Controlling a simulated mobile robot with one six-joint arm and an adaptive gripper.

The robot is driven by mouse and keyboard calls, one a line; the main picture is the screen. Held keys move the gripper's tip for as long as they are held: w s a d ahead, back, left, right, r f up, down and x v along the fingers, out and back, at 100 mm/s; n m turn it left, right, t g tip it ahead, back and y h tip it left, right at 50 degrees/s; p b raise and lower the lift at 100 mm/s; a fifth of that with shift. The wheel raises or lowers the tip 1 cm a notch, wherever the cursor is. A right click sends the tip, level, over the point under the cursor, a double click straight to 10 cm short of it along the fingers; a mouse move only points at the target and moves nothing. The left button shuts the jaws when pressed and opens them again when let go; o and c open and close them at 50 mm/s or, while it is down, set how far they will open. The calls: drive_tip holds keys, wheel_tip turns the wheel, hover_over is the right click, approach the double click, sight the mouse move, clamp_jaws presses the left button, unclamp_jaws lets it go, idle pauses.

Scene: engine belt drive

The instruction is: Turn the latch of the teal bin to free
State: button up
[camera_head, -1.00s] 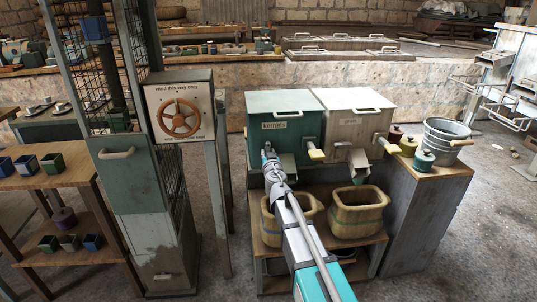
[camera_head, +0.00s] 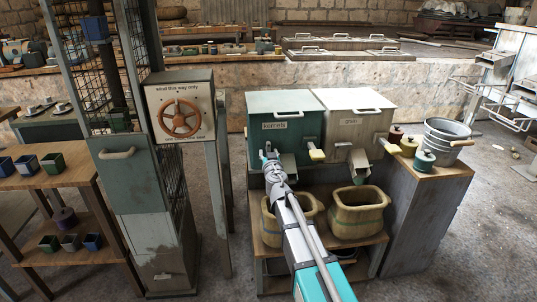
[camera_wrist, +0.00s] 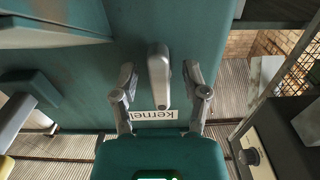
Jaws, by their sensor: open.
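The teal bin (camera_head: 303,128) stands on the wooden bench, with a printed label on its front. Its front also fills much of the wrist view (camera_wrist: 90,80), where the label reads upside down. A grey latch (camera_wrist: 158,75) sticks out from that front in the wrist view, lined up roughly along the picture's height. My gripper (camera_wrist: 160,78) is open, with one finger on each side of the latch and a gap visible on both sides. In the head view my gripper (camera_head: 269,154) is at the bin's lower left front and hides the latch there.
A teal-bin chute (camera_head: 289,168) and yellow-ended lever (camera_head: 316,153) sit right of my gripper. A cream bin (camera_head: 352,125) adjoins on the right. Woven baskets (camera_head: 358,212) stand below. A post with a red handwheel (camera_head: 179,118) is at the left.

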drive_tip(key=s+d, duration=0.1)
drive_tip(key=s, duration=1)
drive_tip(key=shift+s+d, duration=0.15)
drive_tip(key=shift+s, duration=0.25)
drive_tip(key=shift+d, duration=0.1)
drive_tip(key=s+d+f+m+g+h+p, duration=0.1)
drive_tip(key=s+d+f+m+g+h, duration=0.25)
drive_tip(key=d, duration=0.45)
drive_tip(key=s+d+f+m+g+h, duration=0.2)
drive_tip(key=s+d+f+g+h, duration=0.25)
drive_tip(key=d, duration=0.45)
drive_tip(key=s+a+f+n+g+y+p, duration=0.1)
drive_tip(key=s+a+f+n+g+y, duration=0.15)
drive_tip(key=s+f+g, duration=0.35)
drive_tip(key=s+a+f+n+g+y+p, duration=0.15)
drive_tip(key=s+g+y, duration=0.25)
drive_tip(key=s, duration=0.4)
wheel_tip(320, 180, up, 37)
drive_tip(key=p, duration=3.6)
drive_tip(key=shift+d+p, duration=0.25)
drive_tip(key=shift+p, duration=0.15)
